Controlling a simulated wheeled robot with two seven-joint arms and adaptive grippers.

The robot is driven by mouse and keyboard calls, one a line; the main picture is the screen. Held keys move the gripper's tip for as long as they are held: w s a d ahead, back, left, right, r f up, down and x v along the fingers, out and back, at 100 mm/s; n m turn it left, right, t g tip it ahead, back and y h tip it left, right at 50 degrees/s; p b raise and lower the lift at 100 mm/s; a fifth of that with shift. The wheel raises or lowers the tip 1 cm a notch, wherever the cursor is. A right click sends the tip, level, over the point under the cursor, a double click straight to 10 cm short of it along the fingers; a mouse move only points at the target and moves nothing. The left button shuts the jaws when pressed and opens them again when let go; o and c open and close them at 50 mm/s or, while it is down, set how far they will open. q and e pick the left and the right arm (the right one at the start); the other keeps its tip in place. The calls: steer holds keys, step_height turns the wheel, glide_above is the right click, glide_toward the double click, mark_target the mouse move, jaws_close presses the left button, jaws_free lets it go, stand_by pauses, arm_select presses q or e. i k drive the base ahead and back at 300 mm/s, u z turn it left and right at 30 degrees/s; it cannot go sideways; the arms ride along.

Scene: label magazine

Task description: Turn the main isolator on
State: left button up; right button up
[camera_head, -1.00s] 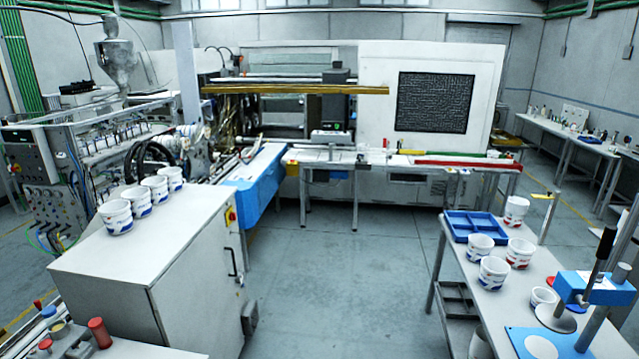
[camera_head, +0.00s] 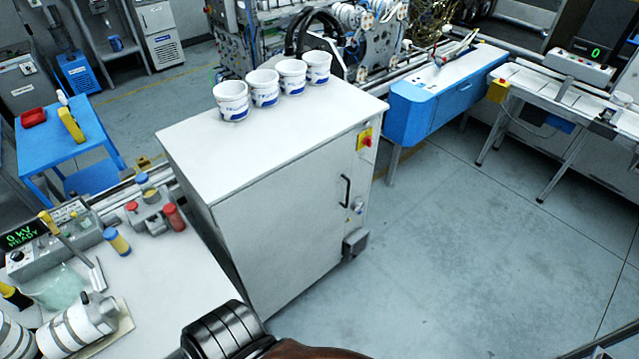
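A red rotary switch on a yellow plate, which looks like the main isolator (camera_head: 365,139), is on the upper right of the front face of a white cabinet (camera_head: 270,220). Its handle position is too small to tell. A black door handle (camera_head: 345,191) is below it on the same face. At the bottom edge a dark ribbed cylinder and a brown part show, which may be part of my arm. Neither of my grippers can be made out.
Several white cups (camera_head: 264,88) stand in a row on the cabinet top. A bench (camera_head: 170,310) with instruments and coloured knobs is at lower left. A blue machine table (camera_head: 440,95) is behind right. The floor (camera_head: 480,250) right of the cabinet is clear.

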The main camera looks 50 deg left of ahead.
mark_target(367, 141)
steer(key=i, duration=2.9)
steer(key=u, duration=3.55)
